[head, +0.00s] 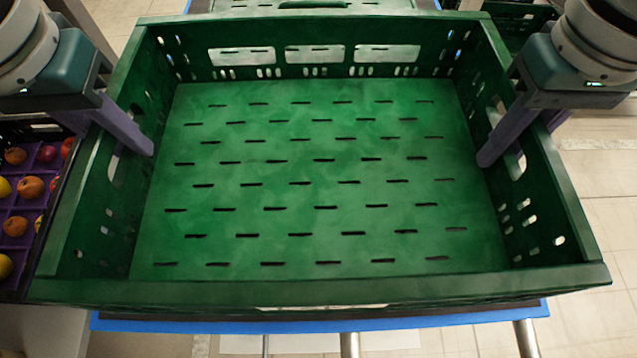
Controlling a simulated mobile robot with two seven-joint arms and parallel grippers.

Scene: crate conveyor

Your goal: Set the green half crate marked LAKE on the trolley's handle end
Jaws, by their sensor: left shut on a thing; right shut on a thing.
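A large empty green crate (320,292) fills the middle of the head view, with slotted floor and handle openings in its walls. No LAKE marking can be read from here. My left gripper (128,130) is shut on its left wall, with a purple finger showing inside. My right gripper (502,132) is shut on its right wall in the same way. The outer fingers are mostly hidden. A blue-edged platform (320,325), perhaps the trolley, shows below the near wall. I cannot tell whether the crate touches it.
A dark crate with fruit in a purple tray (47,172) stands close at the left. Another green crate (310,6) lies just beyond the far wall. Dark green crates (512,22) stand at the back right. Tiled floor (605,190) is clear at the right.

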